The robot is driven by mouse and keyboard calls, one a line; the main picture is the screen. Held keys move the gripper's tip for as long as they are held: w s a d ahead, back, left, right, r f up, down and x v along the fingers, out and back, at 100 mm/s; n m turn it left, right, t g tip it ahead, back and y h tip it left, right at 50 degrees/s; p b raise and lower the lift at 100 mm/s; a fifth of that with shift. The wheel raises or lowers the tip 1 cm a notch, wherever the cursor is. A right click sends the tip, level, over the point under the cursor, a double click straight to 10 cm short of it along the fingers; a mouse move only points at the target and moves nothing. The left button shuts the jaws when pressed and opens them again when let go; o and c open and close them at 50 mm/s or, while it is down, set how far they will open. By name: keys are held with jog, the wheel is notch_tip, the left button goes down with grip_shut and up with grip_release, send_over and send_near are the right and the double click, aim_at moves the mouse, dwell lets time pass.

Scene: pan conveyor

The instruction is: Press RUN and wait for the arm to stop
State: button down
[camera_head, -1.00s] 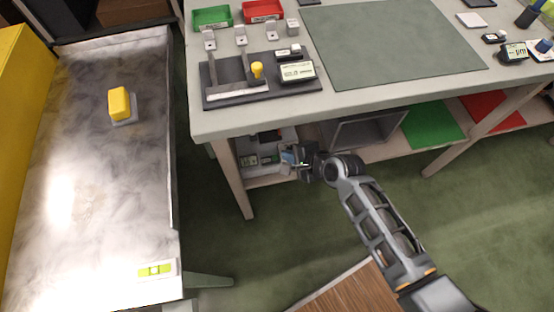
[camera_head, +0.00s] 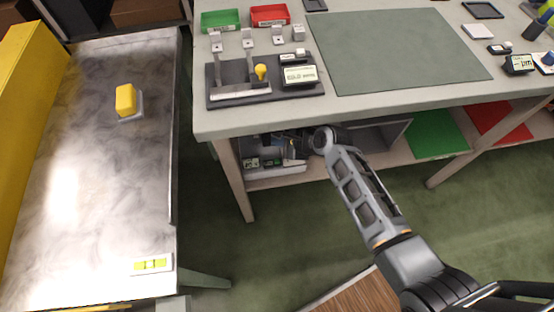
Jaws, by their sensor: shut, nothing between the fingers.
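No control with a readable RUN label shows. A white unit (camera_head: 268,168) with small green-lit parts stands on the shelf under the workbench; its markings are too small to read. My gripper (camera_head: 291,150) is at the upper right of this unit, beneath the bench's front edge, small and partly hidden by my own arm. It is shut and holds nothing. I cannot tell whether it touches the unit. No other arm is in view.
A shiny metal surface (camera_head: 90,180) at left carries a yellow block (camera_head: 125,100) and a bubble level (camera_head: 151,264). The workbench (camera_head: 390,104) holds a dark fixture (camera_head: 238,88), a green tray (camera_head: 220,21) and a red tray (camera_head: 270,14). Green floor lies open in front.

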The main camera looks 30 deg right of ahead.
jog(key=b, duration=0.7)
send_over(279, 162)
notch_tip(279, 162, down, 7)
jog(key=shift+r, duration=0.2)
jog(key=shift+f+b, duration=0.35)
jog(key=shift+f, duration=0.7)
dwell(0.6)
jog(key=shift+f, duration=0.4)
